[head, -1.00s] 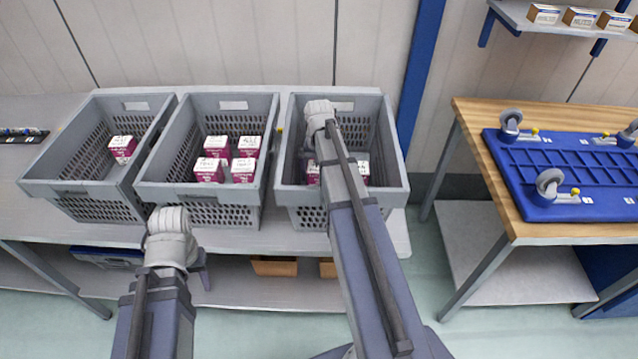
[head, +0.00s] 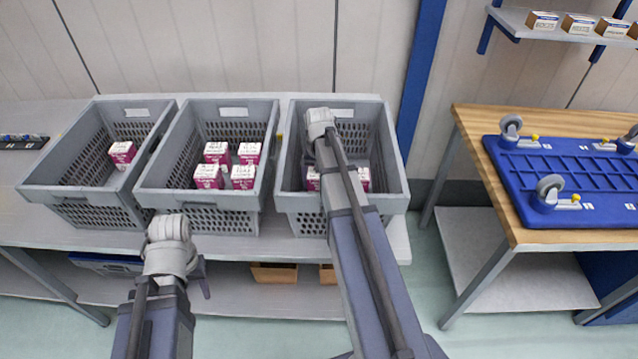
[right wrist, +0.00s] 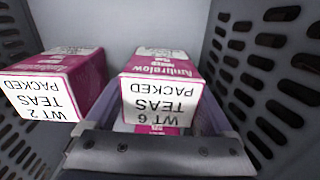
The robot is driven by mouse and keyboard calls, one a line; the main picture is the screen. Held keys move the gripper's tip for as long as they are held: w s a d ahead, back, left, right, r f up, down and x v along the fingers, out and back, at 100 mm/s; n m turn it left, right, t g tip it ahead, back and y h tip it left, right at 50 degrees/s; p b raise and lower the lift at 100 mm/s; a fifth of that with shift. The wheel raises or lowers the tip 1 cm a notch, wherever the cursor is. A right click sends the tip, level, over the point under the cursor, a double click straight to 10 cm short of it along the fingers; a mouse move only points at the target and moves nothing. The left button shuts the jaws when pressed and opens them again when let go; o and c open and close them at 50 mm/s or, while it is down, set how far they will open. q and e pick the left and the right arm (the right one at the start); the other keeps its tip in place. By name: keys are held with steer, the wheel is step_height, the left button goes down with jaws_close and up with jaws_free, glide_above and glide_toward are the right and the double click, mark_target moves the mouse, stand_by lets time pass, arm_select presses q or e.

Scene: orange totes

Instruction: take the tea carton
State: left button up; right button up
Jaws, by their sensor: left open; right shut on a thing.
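A magenta and white tea carton marked "WT 6 TEAS PACKED" (right wrist: 158,98) is in the middle of the right wrist view. My right gripper (right wrist: 155,85) is shut on it, with a finger along each side. A second carton marked "WT 2" (right wrist: 42,95) stands to its left, inside the same grey tote. In the head view my right arm reaches into the right tote (head: 398,190) and hides that gripper; carton parts (head: 363,179) show beside the arm. My left gripper (head: 204,274) is open, mostly hidden behind its wrist, in front of the middle tote.
The middle tote (head: 148,190) holds several tea cartons (head: 217,152); the left tote (head: 40,190) holds one (head: 122,152). The totes stand close together on a grey table (head: 110,238). A wooden bench (head: 560,237) with a blue wheeled frame (head: 560,205) is at right.

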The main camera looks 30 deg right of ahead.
steer(key=shift+r, duration=0.1)
step_height(320, 180, up, 10)
steer(key=p, duration=1)
